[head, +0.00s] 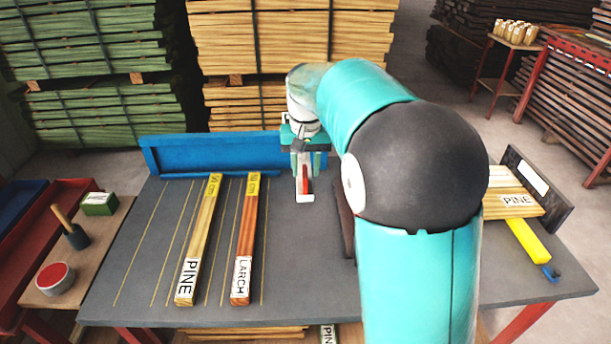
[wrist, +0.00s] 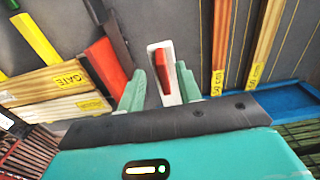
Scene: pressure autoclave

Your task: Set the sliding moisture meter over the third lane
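A white block with a red upright piece (head: 305,186), which I take for the moisture meter, is at the table's back, right of the marked lanes. In the wrist view its white body and red piece (wrist: 164,67) lie between my fingertips. My gripper (head: 307,168) points down over it; in the wrist view my fingers (wrist: 162,80) stand apart, with no clear contact on the red piece. Thin yellow lines mark lanes on the grey table (head: 130,260). A board labelled PINE (head: 200,240) and a redder board labelled LARCH (head: 246,235) lie lengthwise among them.
A blue fence (head: 220,153) runs along the table's back edge. More boards (head: 510,190), a dark plate (head: 540,188) and a yellow bar (head: 528,240) are at the right. A side bench with a red-topped tin (head: 55,277) stands left. My arm hides the table's right middle.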

